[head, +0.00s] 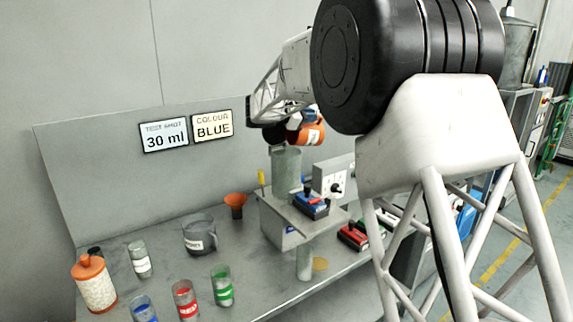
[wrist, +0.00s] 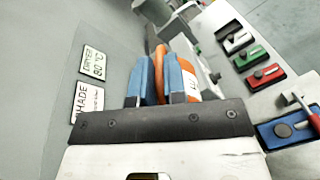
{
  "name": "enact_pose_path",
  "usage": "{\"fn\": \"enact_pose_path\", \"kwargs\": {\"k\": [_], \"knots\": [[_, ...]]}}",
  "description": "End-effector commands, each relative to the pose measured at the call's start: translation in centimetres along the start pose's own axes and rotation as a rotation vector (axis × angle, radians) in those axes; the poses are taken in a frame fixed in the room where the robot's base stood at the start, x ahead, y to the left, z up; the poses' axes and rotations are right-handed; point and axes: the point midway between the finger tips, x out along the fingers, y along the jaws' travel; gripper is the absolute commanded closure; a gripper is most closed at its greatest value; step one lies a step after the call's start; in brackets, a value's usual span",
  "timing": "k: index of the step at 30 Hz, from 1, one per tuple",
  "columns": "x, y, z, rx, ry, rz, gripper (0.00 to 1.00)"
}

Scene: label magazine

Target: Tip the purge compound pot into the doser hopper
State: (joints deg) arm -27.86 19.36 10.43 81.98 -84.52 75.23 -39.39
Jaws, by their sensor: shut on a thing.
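My gripper (head: 291,130) is shut on an orange pot (head: 312,134) with a white label, high above the bench. The pot lies tilted well over, just above and slightly right of the doser hopper (head: 286,173), a grey-green cylinder on a stand. In the wrist view, the two blue fingers of my gripper (wrist: 161,82) close on an orange part, and the pot's labelled body (wrist: 190,72) shows beside the right finger. The pot's mouth and any flowing compound cannot be made out. The inside of the hopper is hidden.
On the bench stand a white jar with orange lid (head: 95,285), a dark jug (head: 199,236), an orange funnel (head: 236,203) and blue, red and green cups (head: 222,287). Coloured switch blocks (head: 311,206) sit beside the hopper. Signs (head: 164,135) hang behind.

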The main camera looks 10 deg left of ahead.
Motion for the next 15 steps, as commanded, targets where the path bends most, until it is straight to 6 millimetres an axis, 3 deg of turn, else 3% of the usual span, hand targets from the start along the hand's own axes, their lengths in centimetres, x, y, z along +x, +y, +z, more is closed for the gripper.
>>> {"fn": "enact_pose_path", "kwargs": {"k": [15], "knots": [[-0.79, 0.09, 0.17, 0.0, -0.049, 0.029, 1.0]]}}
